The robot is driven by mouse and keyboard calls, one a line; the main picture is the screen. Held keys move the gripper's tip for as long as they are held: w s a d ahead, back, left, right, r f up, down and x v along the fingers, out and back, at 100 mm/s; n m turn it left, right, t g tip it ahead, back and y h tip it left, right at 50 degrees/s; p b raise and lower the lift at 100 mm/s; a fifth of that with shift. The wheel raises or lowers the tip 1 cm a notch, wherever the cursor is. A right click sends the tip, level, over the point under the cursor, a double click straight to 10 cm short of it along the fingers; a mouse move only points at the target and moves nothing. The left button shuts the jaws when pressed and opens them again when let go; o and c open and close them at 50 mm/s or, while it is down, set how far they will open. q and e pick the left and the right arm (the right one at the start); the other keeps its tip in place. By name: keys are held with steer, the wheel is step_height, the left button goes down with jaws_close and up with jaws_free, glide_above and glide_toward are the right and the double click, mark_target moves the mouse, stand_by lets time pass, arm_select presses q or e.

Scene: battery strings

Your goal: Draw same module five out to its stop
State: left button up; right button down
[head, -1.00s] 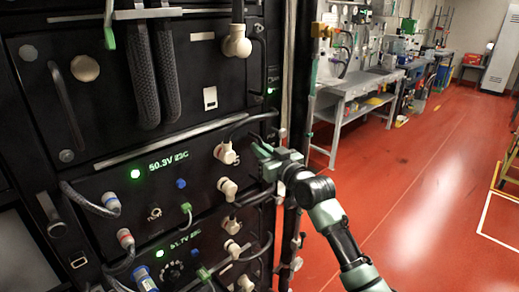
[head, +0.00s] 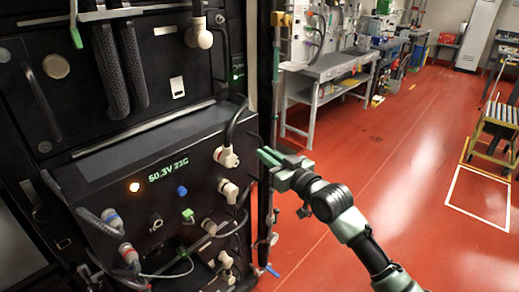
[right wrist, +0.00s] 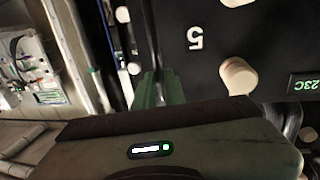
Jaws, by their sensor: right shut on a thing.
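The black battery module (head: 120,205) reads 50.3V 23C and stands out from the rack, with its top face bare and an amber light on its front. A figure 5 shows upside down on the black front panel (right wrist: 220,60) in the right wrist view. My right gripper (head: 266,157) is at the module's right front edge, shut on what appears to be its right handle, which the fingers mostly hide. The fingers also show in the right wrist view (right wrist: 158,88). Cream plugs (head: 227,157) with black cables sit just left of the gripper. My left gripper is not in view.
Another black module (head: 155,60) with braided hoses is above. Cables and plugs crowd the front lower down. A grey workbench (head: 330,68) stands behind, and a yellow step stand (head: 495,125) is at right. The red floor (head: 390,165) between is clear.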

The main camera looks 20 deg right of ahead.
steer(key=shift+s+d+r, duration=0.2)
steer(key=shift+d+r, duration=0.3)
steer(key=shift+r, duration=0.35)
steer(key=c, duration=1.5)
jaws_free()
steer(key=shift+w+a+f, duration=0.1)
steer(key=shift+w+f, duration=0.05)
steer(key=shift+w, duration=0.05)
steer(key=b+v, duration=0.2)
steer(key=v, duration=0.5)
steer(key=shift+s+f, duration=0.2)
steer(key=shift+f, duration=0.25)
